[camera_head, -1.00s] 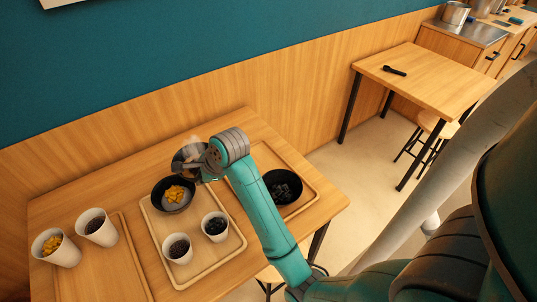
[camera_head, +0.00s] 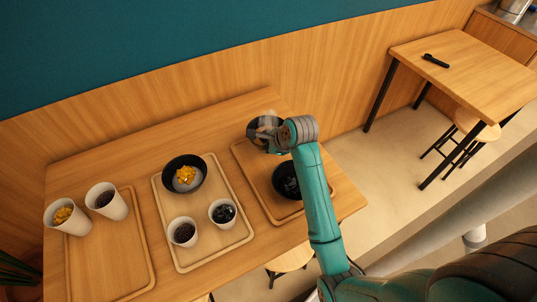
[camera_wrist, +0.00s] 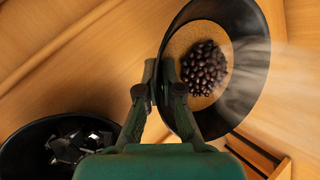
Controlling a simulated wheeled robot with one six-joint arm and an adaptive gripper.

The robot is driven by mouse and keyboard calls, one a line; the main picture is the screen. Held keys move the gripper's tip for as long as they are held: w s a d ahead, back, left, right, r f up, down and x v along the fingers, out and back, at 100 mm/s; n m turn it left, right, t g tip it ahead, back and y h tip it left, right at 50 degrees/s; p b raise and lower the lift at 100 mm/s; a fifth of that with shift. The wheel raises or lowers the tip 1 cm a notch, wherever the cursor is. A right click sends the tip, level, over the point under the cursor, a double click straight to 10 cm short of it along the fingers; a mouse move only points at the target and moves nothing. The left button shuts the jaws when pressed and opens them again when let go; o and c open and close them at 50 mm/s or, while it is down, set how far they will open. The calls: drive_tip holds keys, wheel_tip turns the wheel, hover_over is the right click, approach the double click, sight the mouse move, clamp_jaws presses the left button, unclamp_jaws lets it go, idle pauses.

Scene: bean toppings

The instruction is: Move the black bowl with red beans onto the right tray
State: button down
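The black bowl with dark red beans (camera_wrist: 252,84) is large in the wrist view, with the beans on a tan filling. My gripper (camera_wrist: 162,82) is shut on its near rim. In the head view the held bowl (camera_head: 254,128) is at the far end of the right tray (camera_head: 256,178), partly hidden by my gripper (camera_head: 272,134). I cannot tell whether the bowl touches the tray. A second black bowl with dark cubes (camera_head: 280,182) sits on the nearer part of that tray, partly behind my arm; it also shows in the wrist view (camera_wrist: 30,145).
The middle tray (camera_head: 200,250) holds a black bowl with yellow topping (camera_head: 184,175) and two white cups of dark toppings. White cups stand by the left tray (camera_head: 110,255). The wood-panelled wall is close behind the table. Faint steam hangs over the held bowl.

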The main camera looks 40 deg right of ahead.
drive_tip(key=shift+f, duration=2.05)
drive_tip(key=shift+f, duration=0.1)
drive_tip(key=c, duration=1.3)
unclamp_jaws()
drive_tip(key=shift+a, duration=0.1)
drive_tip(key=v, duration=1.2)
